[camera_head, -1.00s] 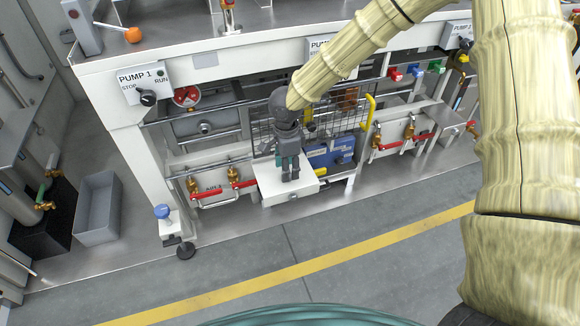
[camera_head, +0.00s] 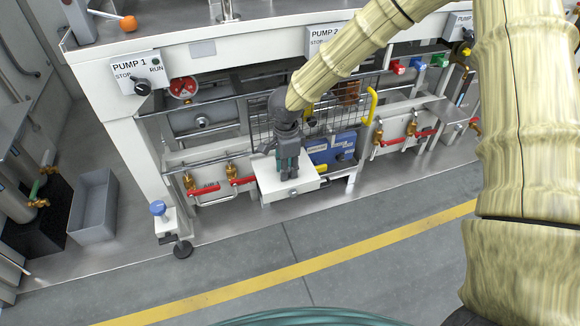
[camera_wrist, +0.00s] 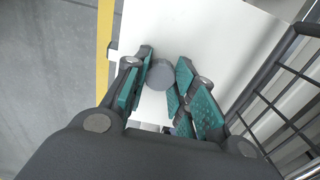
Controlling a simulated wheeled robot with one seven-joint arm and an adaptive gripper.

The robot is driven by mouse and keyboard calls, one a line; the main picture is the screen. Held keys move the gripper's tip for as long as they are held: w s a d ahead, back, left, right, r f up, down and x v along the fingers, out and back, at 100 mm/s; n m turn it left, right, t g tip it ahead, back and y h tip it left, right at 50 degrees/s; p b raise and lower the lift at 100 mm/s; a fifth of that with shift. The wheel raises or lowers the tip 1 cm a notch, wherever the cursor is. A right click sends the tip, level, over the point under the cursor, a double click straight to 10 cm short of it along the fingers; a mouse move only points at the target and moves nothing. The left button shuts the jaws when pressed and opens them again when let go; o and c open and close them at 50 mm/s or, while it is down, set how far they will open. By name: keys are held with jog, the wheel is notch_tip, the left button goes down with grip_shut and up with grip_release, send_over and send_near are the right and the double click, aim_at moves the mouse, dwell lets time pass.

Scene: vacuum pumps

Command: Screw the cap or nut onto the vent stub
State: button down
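My gripper (camera_head: 288,172) points down over a white box-like ledge (camera_head: 305,186) below the pump bench. In the wrist view, its teal-padded fingers (camera_wrist: 163,80) stand apart on both sides of a small grey round piece (camera_wrist: 160,74), which looks like the cap or nut. The piece is close to the left finger; a narrow gap seems to show toward the right finger. White surface (camera_wrist: 215,35) lies below and around it. In the head view the fingers hide the piece. I cannot pick out the vent stub.
A wire basket (camera_head: 258,128) stands right behind the gripper, its bars (camera_wrist: 290,110) close on the right in the wrist view. A blue pump unit (camera_head: 332,150) is at right. Red-handled brass valves (camera_head: 204,190) are at left. Floor (camera_head: 250,245) in front is clear.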

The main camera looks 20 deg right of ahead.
notch_tip(320, 180, up, 6)
jog(key=p, duration=0.7)
jog(key=shift+r+p, duration=0.1)
jog(key=shift+p, duration=0.3)
